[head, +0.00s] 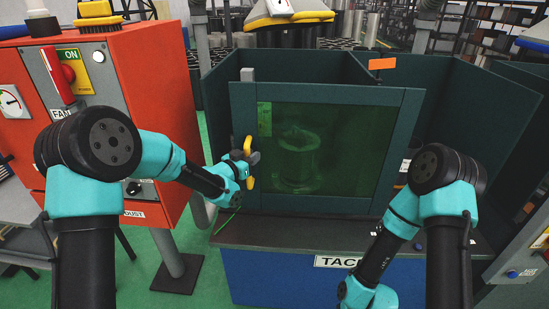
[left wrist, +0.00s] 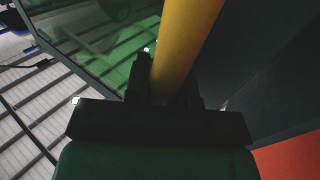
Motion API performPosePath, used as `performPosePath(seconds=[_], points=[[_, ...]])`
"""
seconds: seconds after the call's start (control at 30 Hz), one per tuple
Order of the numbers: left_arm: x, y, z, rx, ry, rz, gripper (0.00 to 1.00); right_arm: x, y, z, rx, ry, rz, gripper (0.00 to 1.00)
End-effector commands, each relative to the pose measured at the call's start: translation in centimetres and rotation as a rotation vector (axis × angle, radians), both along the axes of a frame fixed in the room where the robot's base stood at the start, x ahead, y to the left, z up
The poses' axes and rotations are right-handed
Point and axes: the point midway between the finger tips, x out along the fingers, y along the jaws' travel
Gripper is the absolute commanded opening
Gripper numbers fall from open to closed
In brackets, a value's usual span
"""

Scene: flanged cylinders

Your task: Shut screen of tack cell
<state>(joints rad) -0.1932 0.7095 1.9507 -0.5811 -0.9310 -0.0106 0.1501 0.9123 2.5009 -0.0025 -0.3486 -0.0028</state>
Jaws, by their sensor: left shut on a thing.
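The screen of the tack cell (head: 325,92) is a dark frame with a green see-through pane (head: 350,140). It stands upright across the front of the cell; I cannot tell whether it is fully shut. A yellow handle (head: 249,182) is on its left edge and also shows large in the left wrist view (left wrist: 188,45). My left gripper (head: 246,160) is shut on this handle. A flanged cylinder (head: 297,160) shows dimly through the pane. My right arm reaches down at the lower right; its gripper is outside the view.
The blue bench labelled TACK (head: 275,275) carries the cell. Dark green partition walls (head: 480,110) stand to the right. An orange cabinet (head: 155,85) with switches stands at the left, close to my left arm. Green floor shows between cabinet and bench.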

Motion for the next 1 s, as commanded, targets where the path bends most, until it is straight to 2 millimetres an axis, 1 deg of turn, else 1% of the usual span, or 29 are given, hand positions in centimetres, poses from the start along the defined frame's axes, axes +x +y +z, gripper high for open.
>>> performPosePath(seconds=[0.03,0.2,0.3,0.4,0.47,0.6,0.63,0.7,0.73,1.0], points=[[0.2,1.9,-0.1,0.001,0.001,0.007,0.0,0.0,0.0,0.0,0.0,0.0,0.0,0.43],[0.6,6.2,-0.1,0.001,0.001,0.005,0.0,0.0,0.0,0.0,0.0,0.0,0.0,0.43],[0.8,8.0,-0.1,0.001,0.001,0.003,0.0,0.0,0.0,0.0,0.0,0.0,0.0,0.43],[0.9,9.1,-0.1,0.0,0.001,0.001,0.0,0.0,0.0,0.0,0.0,0.0,0.0,0.43],[1.0,9.6,-0.1,-0.001,0.002,0.001,0.0,0.0,0.0,0.0,0.0,0.0,0.0,0.43],[0.9,9.3,-0.1,-0.001,0.002,-0.001,0.0,0.0,0.0,0.0,0.0,0.0,0.0,0.43],[0.9,9.3,-0.1,-0.001,0.002,-0.001,0.25,0.0,0.0,0.0,0.0,0.0,0.0,0.43],[0.9,9.3,-0.1,0.0,0.001,-0.001,0.32,0.0,0.0,0.0,0.0,0.0,0.0,0.43],[0.9,9.3,-0.1,0.0,0.001,-0.001,0.34,0.0,0.0,0.0,0.0,0.0,0.0,0.43],[0.9,9.3,0.0,-0.001,0.001,0.0,0.34,0.0,0.0,0.0,0.0,0.0,0.0,0.43]])
